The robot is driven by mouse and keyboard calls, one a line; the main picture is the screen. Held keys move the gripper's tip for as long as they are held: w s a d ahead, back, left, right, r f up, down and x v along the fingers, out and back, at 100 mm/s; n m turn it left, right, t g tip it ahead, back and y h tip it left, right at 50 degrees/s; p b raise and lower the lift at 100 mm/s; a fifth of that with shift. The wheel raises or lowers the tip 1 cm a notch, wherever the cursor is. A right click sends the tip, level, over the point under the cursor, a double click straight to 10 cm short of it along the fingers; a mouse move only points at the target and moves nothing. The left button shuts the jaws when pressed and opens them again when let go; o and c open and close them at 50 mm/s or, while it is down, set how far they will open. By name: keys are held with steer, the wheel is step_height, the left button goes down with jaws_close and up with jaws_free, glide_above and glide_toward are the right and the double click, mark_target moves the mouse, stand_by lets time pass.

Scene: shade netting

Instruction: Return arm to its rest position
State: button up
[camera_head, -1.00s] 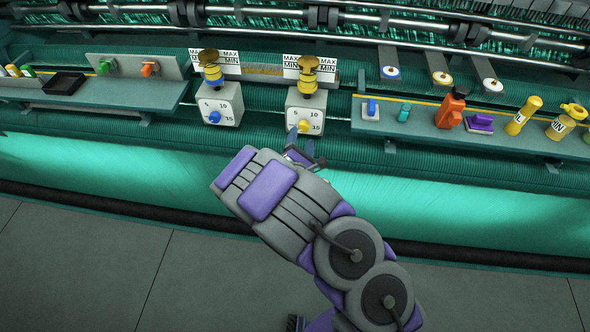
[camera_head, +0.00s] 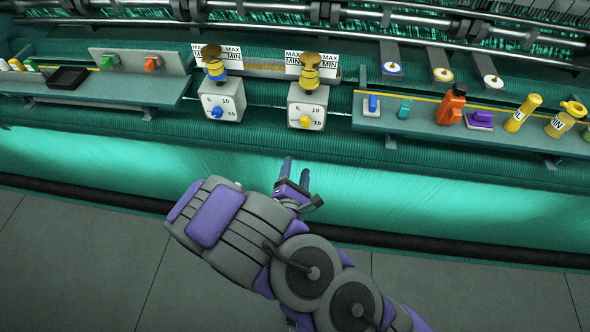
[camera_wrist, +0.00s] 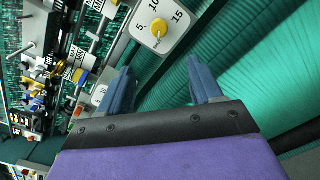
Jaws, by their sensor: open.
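My gripper (camera_head: 296,172) is open and empty, its two blue fingers apart, in front of the green netting below the dial boxes. In the wrist view my gripper (camera_wrist: 158,88) shows both fingers spread with nothing between them. The box with the yellow dial (camera_head: 306,119) is above the fingertips in the head view, apart from them. This yellow dial also shows at the top of the wrist view (camera_wrist: 158,27). My purple and grey arm is bent, reaching up from the bottom of the head view.
A box with a blue dial (camera_head: 217,112) is to the left. The right shelf (camera_head: 400,125) holds an orange bottle (camera_head: 450,106) and yellow containers. The left shelf (camera_head: 120,93) holds a black tray (camera_head: 68,77). Open grey floor (camera_head: 80,250) lies below the netting.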

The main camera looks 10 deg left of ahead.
steer(key=shift+s, duration=0.25)
stand_by(0.4)
steer(key=d+f+m+g+h+b, duration=0.1)
steer(key=d+f+m+g+b, duration=0.25)
steer(key=m+g, duration=0.7)
steer(key=s+d+r+m+g+b, duration=0.1)
steer(key=s+d+r+m+g, duration=0.2)
steer(key=s, duration=0.7)
steer(key=s+d+r+m+g+y+b, duration=0.1)
steer(key=s+d+r+m+g+b, duration=0.1)
steer(key=s+d+r+m, duration=0.5)
steer(key=s+d+r+m+g+b, duration=0.1)
steer(key=s+d+r+m+g, duration=0.3)
steer(key=s, duration=1)
steer(key=d+r+m, duration=0.1)
steer(key=d+m, duration=0.1)
steer(key=shift+s+d+r+y, duration=0.15)
steer(key=shift+d+r+y, duration=0.15)
steer(key=shift+r, duration=0.05)
